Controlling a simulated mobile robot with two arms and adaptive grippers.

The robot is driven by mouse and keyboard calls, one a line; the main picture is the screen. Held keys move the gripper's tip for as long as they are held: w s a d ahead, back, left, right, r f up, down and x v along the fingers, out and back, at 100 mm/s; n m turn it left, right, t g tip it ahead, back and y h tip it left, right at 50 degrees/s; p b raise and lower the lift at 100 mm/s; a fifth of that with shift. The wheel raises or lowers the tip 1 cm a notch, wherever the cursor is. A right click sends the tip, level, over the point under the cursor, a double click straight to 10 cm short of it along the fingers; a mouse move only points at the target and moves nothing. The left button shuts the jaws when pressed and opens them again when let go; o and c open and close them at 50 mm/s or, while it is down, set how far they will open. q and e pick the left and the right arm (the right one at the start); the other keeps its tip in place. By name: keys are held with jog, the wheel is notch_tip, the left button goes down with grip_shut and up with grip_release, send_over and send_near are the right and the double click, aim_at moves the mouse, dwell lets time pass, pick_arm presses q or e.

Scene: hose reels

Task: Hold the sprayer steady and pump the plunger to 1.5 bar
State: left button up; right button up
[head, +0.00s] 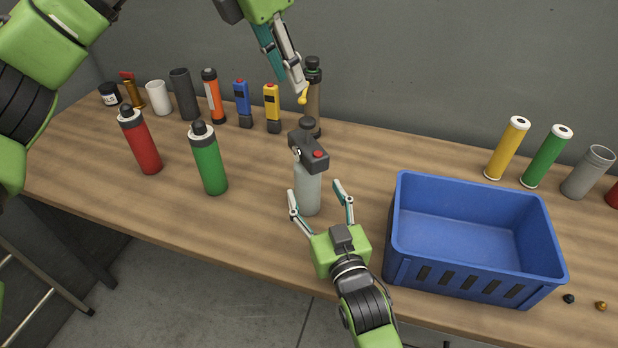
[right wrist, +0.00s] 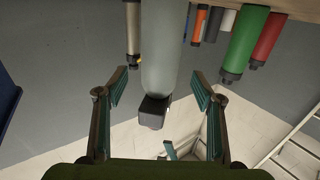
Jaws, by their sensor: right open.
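The sprayer (head: 309,190), a pale grey bottle with a dark head and a red button, stands upright near the table's front. A round black knob (head: 308,124) shows at its top. My right gripper (head: 316,191) is open, one finger on each side of the bottle, with visible gaps. The right wrist view, upside down, shows the bottle (right wrist: 165,50) between the spread fingers (right wrist: 160,88). My left gripper (head: 291,84) points down above and behind the sprayer, apart from it. Its fingers overlap in view; a small yellow piece shows at their tips. No pressure reading is legible.
A blue crate (head: 470,283) stands close right of the sprayer. Green (head: 208,165) and red (head: 142,145) bottles stand left. A dark brown bottle (head: 313,95) is behind. Several cylinders and tools line the back. The table between the green bottle and sprayer is clear.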

aim_at(312, 185)
jog(key=x, duration=0.6)
jog(key=shift+w, duration=0.1)
jog(key=c, duration=1.5)
pick_arm(q)
jog(key=shift+c, duration=0.4)
pick_arm(e)
jog(key=shift+c, duration=0.2)
pick_arm(q)
grip_shut()
